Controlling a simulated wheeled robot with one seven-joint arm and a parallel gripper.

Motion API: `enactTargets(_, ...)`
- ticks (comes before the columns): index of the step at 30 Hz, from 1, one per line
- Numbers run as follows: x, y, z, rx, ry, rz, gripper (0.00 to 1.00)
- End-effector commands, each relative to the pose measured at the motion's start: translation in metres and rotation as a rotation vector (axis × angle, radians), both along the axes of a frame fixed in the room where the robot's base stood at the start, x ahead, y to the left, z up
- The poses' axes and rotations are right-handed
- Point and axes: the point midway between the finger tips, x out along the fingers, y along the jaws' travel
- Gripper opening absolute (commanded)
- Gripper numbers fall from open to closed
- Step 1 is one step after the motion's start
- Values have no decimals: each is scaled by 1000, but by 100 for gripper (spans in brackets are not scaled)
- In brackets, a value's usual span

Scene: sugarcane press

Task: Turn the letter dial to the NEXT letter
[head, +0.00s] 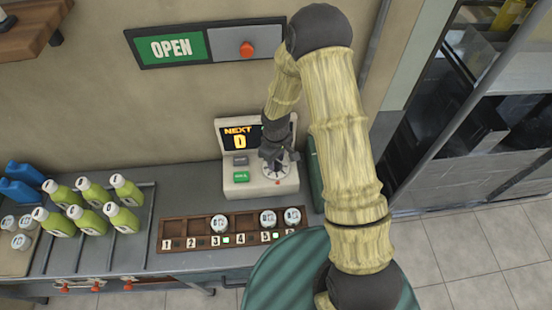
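The dial machine (258,189) is a pale box on the counter against the wall. Its dark screen (239,137) reads NEXT with one yellow letter below, which looks like D or O. The round white letter dial (286,170) is on the right of its top face, partly covered by my gripper. My gripper (273,161) is dark and points down at the dial. I cannot tell whether its fingers touch or grip the knob, or which letter the dial is set to. A green button (241,177) and a grey one sit left of the dial.
A brown numbered rack (188,228) with several white-capped jars stands in front of the machine. Several green bottles (92,191) and blue jugs are at the left. An OPEN sign (171,48) with a red knob hangs above. A green round surface (285,275) is in front.

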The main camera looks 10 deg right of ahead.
Motion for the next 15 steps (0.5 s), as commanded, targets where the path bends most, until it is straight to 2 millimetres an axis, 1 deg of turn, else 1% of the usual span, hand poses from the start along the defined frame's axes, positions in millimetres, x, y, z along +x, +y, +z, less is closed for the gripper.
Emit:
enactTargets(4, 0, 0, 0, 0, 1, 0, 34)
enactTargets(8, 0, 0, 5, 0, 1, 0, 34)
enactTargets(11, 0, 0, 16, 1, -1, 0, 34)
enactTargets(15, 1, 0, 37, 1, -2, -1, 34)
